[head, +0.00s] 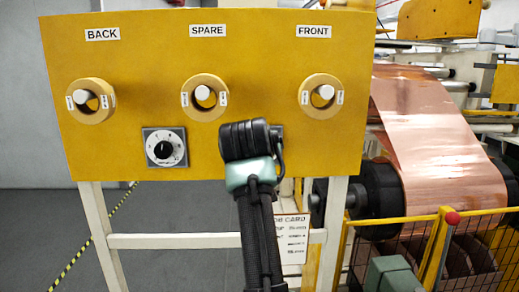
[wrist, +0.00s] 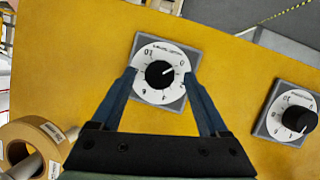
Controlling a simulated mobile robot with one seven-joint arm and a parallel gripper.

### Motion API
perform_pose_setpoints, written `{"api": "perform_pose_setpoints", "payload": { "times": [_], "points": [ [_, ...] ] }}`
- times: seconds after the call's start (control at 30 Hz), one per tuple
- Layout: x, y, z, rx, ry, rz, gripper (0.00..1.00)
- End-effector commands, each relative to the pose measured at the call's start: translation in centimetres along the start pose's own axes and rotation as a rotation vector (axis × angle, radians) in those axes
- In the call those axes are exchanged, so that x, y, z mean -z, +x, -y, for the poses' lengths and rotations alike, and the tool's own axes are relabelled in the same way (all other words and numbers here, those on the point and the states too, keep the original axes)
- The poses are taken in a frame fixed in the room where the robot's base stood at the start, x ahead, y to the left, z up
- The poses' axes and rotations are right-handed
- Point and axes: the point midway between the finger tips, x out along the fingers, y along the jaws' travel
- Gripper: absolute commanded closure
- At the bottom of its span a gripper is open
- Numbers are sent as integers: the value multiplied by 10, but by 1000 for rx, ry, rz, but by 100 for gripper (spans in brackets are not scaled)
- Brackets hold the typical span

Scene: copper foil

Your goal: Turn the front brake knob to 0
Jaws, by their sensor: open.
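The front brake knob (wrist: 159,74) is a black knob on a round white dial with a grey square plate, in the wrist view. Its pale pointer line points to the upper right of that view; the exact number is too small to read surely. My gripper (wrist: 161,77) is open, with one blue finger on each side of the dial, apart from the knob's black cap. In the head view my gripper (head: 246,140) is in front of the panel (head: 125,60), below the SPARE and FRONT labels, and hides most of this dial.
A second black knob (head: 164,149) is on the panel at the left and also shows in the wrist view (wrist: 296,119). Three yellow rings with white pegs stick out above, under BACK, SPARE and FRONT (head: 322,96). Copper foil (head: 430,120) runs at the right.

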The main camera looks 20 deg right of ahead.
Motion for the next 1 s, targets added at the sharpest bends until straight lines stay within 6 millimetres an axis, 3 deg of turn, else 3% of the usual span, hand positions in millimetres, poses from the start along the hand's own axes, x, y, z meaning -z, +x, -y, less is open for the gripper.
{"api": "perform_pose_setpoints", "payload": {
  "times": [0.23,0.63,0.8,1.0],
  "points": [
    [-4,-27,2,1,1,-5,22],
    [-2,-109,1,0,0,-4,22],
    [-1,-124,0,0,0,0,22],
    [0,-128,0,0,0,1,22]
  ]
}}
